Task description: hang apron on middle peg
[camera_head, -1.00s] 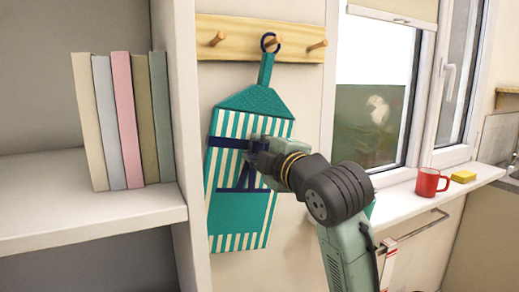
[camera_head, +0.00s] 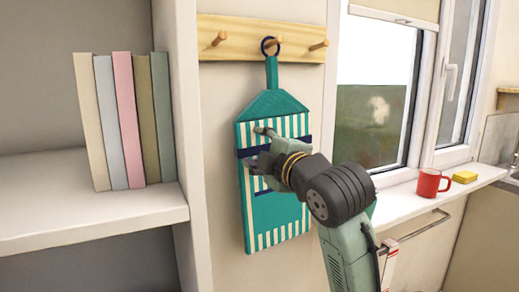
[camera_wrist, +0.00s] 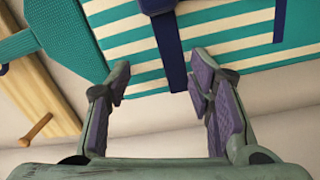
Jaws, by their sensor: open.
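The apron (camera_head: 277,215) is teal with cream stripes and a dark blue waist band. It hangs by a dark ring (camera_head: 269,46) around the middle peg (camera_head: 276,42) of the wooden rail (camera_head: 240,30). My gripper (camera_head: 256,146) is in front of the apron's upper half and hides part of it. In the wrist view my gripper (camera_wrist: 165,85) has its fingers wide apart with nothing between them. The apron (camera_wrist: 215,35) and its blue band (camera_wrist: 170,50) show beyond the fingertips.
The left peg (camera_head: 218,38) and right peg (camera_head: 319,45) are bare. A white shelf (camera_head: 90,200) with several upright books (camera_head: 128,120) stands at left. At right, a red mug (camera_head: 431,183) and a yellow sponge (camera_head: 465,177) are on the window sill (camera_head: 400,205).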

